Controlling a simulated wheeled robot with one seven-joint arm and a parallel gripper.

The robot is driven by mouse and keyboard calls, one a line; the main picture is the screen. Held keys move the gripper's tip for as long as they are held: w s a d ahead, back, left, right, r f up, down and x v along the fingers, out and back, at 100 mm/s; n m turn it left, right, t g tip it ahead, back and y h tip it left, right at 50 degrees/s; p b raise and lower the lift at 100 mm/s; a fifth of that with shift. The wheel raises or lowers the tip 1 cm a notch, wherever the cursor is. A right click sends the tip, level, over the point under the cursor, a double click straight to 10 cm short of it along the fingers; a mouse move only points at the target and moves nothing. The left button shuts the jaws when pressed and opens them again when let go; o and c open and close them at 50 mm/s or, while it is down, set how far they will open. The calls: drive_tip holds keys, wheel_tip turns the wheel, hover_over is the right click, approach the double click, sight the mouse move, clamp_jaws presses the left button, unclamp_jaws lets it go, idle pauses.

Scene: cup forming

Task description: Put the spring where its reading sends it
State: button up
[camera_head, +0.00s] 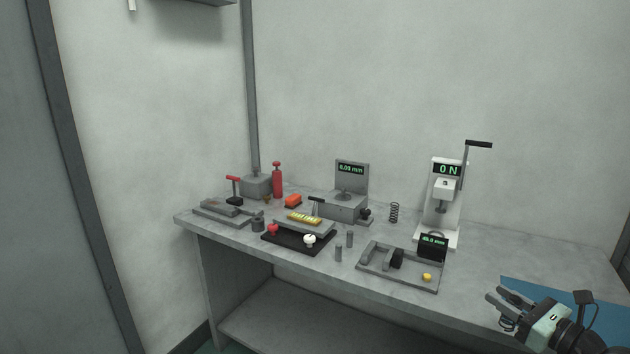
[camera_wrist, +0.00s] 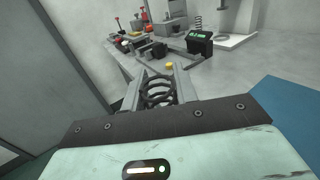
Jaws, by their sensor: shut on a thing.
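My gripper (camera_head: 500,308) is at the right front of the bench, over its front edge. It is shut on a dark coil spring (camera_wrist: 158,92), which shows between the two fingers in the wrist view and partly below them in the head view (camera_head: 507,324). A second spring (camera_head: 394,212) stands upright on the bench, left of the white force tester (camera_head: 440,218). The tester's display (camera_head: 447,170) reads 0 N. A dark box with a green display (camera_head: 433,241), apparently reading 45.9 mm, stands before it. A grey gauge (camera_head: 352,170) reads 0.00 mm.
A grey framed tray (camera_head: 378,278) with a yellow button (camera_head: 427,277) lies near the front edge. A blue mat (camera_head: 525,287) lies at right.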

sight(478, 333)
drive_tip(key=s+a+f+m+h, duration=0.2)
drive_tip(key=a+f+h, duration=0.1)
drive_tip(key=a+f, duration=0.2)
drive_tip(key=s+a+f+m+t+h, duration=0.1)
drive_tip(key=a+f+m+h, duration=0.1)
drive_tip(key=a+f+h, duration=0.2)
drive_tip(key=shift+s+a+f+m+t+p, duration=0.35)
drive_tip(key=shift+a+f, duration=0.6)
drive_tip(key=shift+f, duration=1)
drive_tip(key=shift+s+d, duration=0.1)
